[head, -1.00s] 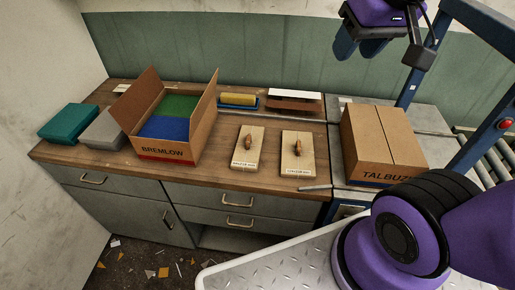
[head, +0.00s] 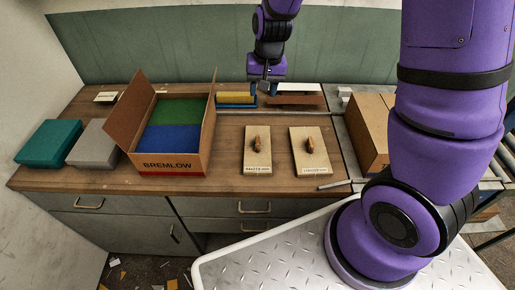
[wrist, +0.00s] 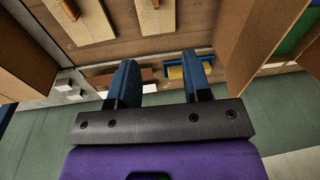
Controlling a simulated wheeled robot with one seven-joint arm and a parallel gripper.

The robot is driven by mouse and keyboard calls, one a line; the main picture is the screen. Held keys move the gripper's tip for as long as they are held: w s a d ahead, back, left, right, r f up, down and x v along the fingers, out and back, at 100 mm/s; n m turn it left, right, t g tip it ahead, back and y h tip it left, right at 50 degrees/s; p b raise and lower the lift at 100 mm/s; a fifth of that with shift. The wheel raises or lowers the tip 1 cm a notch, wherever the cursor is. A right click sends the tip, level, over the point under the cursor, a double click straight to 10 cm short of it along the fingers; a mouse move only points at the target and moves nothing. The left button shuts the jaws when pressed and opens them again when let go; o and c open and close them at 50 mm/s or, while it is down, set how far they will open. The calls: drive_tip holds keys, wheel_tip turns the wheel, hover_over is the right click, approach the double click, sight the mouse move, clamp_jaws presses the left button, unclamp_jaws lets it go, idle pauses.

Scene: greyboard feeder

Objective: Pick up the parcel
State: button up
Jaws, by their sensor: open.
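No thing is marked as the parcel. A closed brown carton (head: 368,125) stands at the right of the bench, partly hidden behind my arm. An open brown carton marked BREMLOW (head: 185,161) stands left of the middle, with blue (head: 167,135) and green (head: 180,109) contents. My gripper (head: 264,88) is over the back of the bench, between the two cartons and apart from both. In the wrist view its two blue fingers (wrist: 160,70) are spread, with nothing between them. The open carton (wrist: 262,45) shows at that view's right.
Two wooden boards with knobs (head: 257,150) (head: 309,150) lie mid-bench. Behind them are a yellow roller (head: 236,98) and a brown-and-white item (head: 297,94). Teal (head: 50,143) and grey (head: 93,142) boxes lie at the left. Rollers stand at the far right.

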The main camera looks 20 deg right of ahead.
drive_tip(key=m+g, duration=0.1)
hover_over(258, 140)
wheel_tip(258, 140, down, 11)
drive_tip(key=shift+h, duration=0.4)
drive_tip(key=shift+w+f, duration=0.1)
drive_tip(key=shift+f, duration=5.7)
drive_tip(key=shift+c, duration=0.3)
clamp_jaws()
